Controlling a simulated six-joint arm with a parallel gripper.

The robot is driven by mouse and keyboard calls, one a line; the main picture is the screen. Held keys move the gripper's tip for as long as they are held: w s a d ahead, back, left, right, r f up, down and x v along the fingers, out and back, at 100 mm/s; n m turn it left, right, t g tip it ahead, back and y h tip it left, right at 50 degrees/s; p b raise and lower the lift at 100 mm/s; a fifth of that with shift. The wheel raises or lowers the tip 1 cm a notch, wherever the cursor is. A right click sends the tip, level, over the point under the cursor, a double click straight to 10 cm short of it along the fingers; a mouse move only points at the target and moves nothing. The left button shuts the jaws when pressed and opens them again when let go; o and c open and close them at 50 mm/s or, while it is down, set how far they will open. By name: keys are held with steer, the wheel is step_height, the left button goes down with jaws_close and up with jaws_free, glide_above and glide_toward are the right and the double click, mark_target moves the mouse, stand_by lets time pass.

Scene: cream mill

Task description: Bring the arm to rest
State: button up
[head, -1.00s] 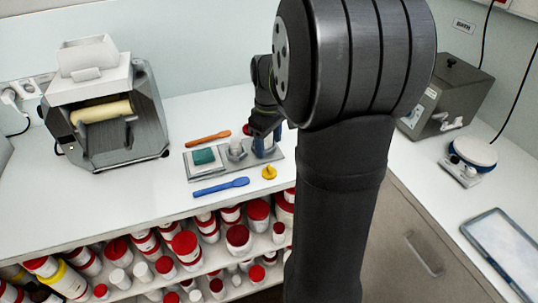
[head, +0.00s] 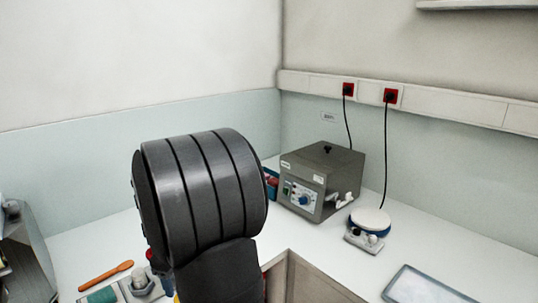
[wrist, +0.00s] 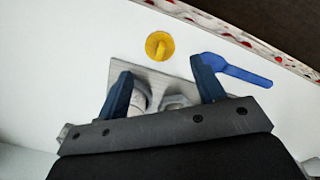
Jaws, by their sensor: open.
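My gripper (wrist: 161,80) shows in the wrist view with its two dark blue fingers apart and no object held between the tips. It is above a grey tray (wrist: 156,79) with small vessels on it, partly hidden by the fingers and the gripper body. A yellow piece (wrist: 160,45) lies on the white bench beyond the tray, and a blue spatula (wrist: 238,68) lies close to the right finger. In the head view my dark arm link fills the middle left and hides the gripper.
In the head view an orange spatula (head: 106,276) and a teal pad (head: 102,296) are at lower left. A grey box with a dial (head: 320,183), a round-topped device (head: 370,222) and a shallow tray (head: 424,286) stand on the right bench. The mill is cut off at the left edge.

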step_height(320, 180, down, 7)
steer(key=shift+r, duration=2.4)
steer(key=shift+f, duration=0.1)
